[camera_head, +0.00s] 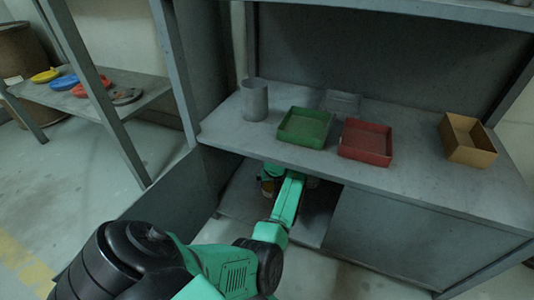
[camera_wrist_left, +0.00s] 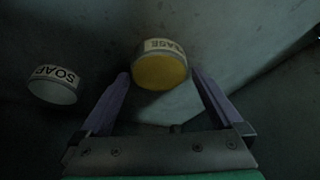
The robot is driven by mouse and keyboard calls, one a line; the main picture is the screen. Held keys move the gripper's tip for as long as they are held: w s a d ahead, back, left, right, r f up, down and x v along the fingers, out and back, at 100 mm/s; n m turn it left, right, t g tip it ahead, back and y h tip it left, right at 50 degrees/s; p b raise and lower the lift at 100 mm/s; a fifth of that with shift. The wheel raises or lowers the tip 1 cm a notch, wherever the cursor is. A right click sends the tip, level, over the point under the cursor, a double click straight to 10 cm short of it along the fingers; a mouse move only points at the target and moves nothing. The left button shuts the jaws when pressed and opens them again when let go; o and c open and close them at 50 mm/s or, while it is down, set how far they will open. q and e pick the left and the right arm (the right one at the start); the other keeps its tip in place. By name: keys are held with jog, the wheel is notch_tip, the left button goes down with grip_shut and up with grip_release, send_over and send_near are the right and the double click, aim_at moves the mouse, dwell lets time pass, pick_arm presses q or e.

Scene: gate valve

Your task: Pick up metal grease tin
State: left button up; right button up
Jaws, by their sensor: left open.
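The grease tin (camera_wrist_left: 160,71) has a yellow face and a white label ending in "EASE". In the left wrist view it lies between the fingertips of my open left gripper (camera_wrist_left: 161,76), with a dark gap to the right finger; whether the left finger touches it is unclear. In the head view my left arm reaches into the lower compartment under the worktop. There the left gripper (camera_head: 273,173) is partly hidden by the worktop edge, and a tin is only partly visible beside it. My right gripper is out of view.
A white tin labelled SOAP (camera_wrist_left: 54,84) stands left of the left finger. On the worktop (camera_head: 225,128) above are a metal cylinder (camera_head: 254,100), a green tray (camera_head: 305,128), a red tray (camera_head: 366,142) and a tan box (camera_head: 466,139). The worktop edge overhangs my arm.

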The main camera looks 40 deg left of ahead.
pick_arm(q)
jog(key=shift+w+f, duration=0.1)
jog(key=shift+f, duration=0.6)
jog(key=shift+r, duration=0.25)
jog(key=c, duration=1.3)
jog(key=shift+r, duration=0.1)
